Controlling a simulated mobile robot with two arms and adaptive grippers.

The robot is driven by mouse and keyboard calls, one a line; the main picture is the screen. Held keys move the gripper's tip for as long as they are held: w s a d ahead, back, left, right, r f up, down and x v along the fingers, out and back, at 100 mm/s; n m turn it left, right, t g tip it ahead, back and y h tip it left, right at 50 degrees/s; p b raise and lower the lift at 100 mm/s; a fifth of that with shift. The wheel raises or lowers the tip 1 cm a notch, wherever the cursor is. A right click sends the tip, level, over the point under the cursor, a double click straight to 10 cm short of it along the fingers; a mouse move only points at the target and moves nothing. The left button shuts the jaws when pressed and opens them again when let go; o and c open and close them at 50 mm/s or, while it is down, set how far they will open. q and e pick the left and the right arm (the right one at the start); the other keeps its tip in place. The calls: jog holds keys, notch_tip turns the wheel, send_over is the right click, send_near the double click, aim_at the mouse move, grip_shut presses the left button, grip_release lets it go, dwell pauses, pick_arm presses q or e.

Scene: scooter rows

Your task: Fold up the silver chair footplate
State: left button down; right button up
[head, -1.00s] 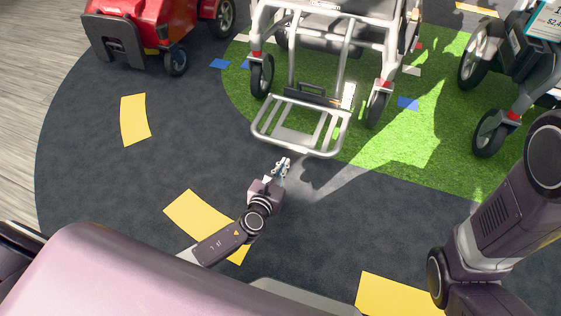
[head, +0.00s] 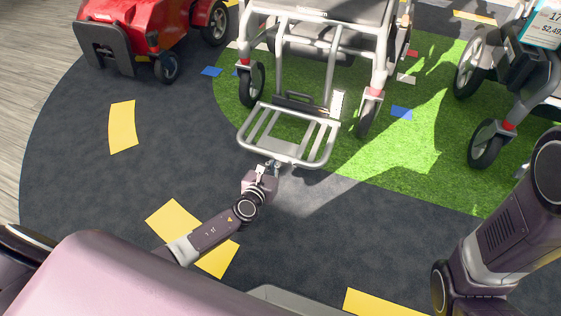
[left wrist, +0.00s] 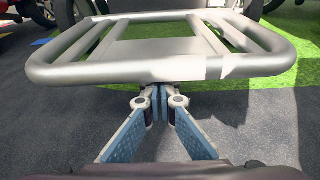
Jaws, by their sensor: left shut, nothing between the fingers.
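The silver chair (head: 330,35) stands in the upper middle of the head view. Its footplate (head: 287,152), a silver tube frame with slats and a flat centre panel, is folded down and juts out towards me. In the left wrist view the footplate (left wrist: 160,72) fills the upper part, its front bar running across. My left gripper (head: 272,164) is at the footplate's front edge. In the left wrist view its fingers (left wrist: 160,100) are shut and empty, with the tips just under the front bar. I cannot tell whether they touch it. My right gripper is out of view.
A red scooter (head: 150,35) stands at the upper left. Another wheeled chair with a price sign (head: 545,25) stands at the right. The chairs are on green turf (head: 400,150). Dark floor with yellow marks (head: 122,127) is clear to the left of the footplate.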

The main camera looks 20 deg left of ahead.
aim_at(277, 152)
pick_arm(q)
jog(key=shift+r, duration=0.1)
dwell(0.3)
notch_tip(277, 152, up, 4)
jog(key=p, duration=0.3)
jog(key=shift+s+p, duration=0.1)
jog(key=shift+p, duration=0.3)
